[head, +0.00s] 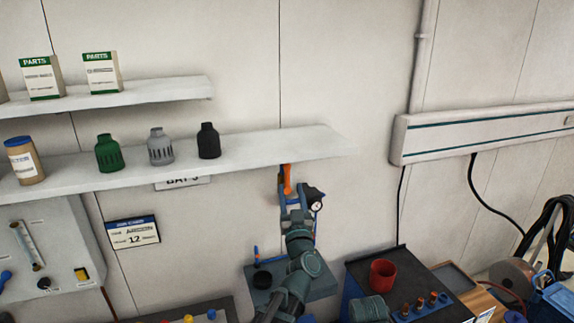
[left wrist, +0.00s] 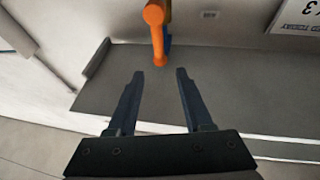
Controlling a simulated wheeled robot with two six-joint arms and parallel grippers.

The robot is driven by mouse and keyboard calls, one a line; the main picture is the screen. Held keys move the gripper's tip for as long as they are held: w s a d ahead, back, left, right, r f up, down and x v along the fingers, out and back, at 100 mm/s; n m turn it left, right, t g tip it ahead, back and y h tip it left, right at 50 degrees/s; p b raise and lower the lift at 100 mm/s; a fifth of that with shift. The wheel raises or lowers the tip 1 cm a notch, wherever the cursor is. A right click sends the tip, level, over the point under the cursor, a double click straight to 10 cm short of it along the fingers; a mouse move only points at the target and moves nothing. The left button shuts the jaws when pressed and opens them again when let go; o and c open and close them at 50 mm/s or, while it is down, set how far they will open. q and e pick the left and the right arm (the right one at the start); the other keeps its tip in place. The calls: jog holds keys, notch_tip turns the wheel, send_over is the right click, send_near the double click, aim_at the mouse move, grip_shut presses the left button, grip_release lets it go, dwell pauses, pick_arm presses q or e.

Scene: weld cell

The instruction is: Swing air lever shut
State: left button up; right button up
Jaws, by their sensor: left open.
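The orange air lever (head: 287,178) is on the wall just below the lower shelf, beside a small dial gauge (head: 317,205). In the head view it stands roughly upright. My left gripper (head: 288,196) is at the lever's lower part, hiding some of the fitting behind it. In the left wrist view the lever (left wrist: 156,32) lies just beyond the fingertips, in line with the gap between them. My left gripper (left wrist: 160,75) is open there, and nothing shows between its fingers. My right gripper is not in view.
The lower shelf (head: 255,145) with several bottles is close above the lever. A small grey ledge (head: 318,287) is below my left arm. A red cup (head: 383,273) stands on a dark bench at the lower right. The wall right of the gauge is clear.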

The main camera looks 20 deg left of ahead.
aim_at(287, 170)
pick_arm(q)
jog(key=p+x, duration=0.3)
jog(key=x, duration=0.6)
jog(key=shift+w+r, duration=0.1)
jog(key=shift+w, duration=0.05)
grip_shut()
dwell(1.1)
